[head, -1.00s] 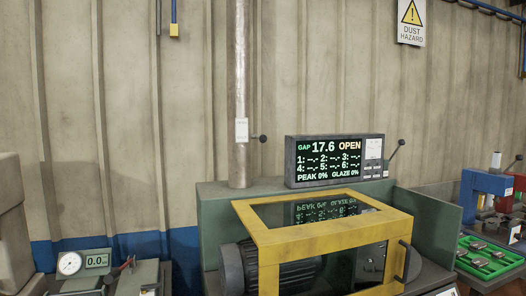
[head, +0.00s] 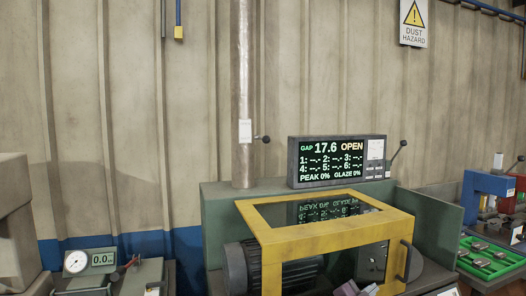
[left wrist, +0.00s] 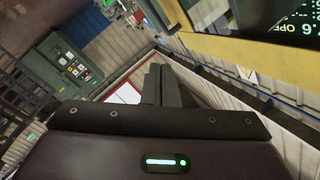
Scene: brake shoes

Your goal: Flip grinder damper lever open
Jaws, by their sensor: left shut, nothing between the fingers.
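A vertical metal duct pipe (head: 243,80) rises behind the grinder. A short lever with a dark ball knob (head: 265,139) sticks out to the right from it, beside a small white plate (head: 245,131). The lever looks roughly level. My left gripper (left wrist: 161,70) is shut and empty in the left wrist view, its two dark fingers together. It is not clearly seen in the head view, and the pipe lever cannot be made out in the left wrist view.
The grinder's yellow-framed guard (head: 330,235) stands in front of the pipe. A display (head: 337,161) reading GAP 17.6 OPEN sits behind it, with another knobbed lever (head: 397,154) at its right. A dial gauge (head: 76,262) is at left, a green tray (head: 487,260) at right.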

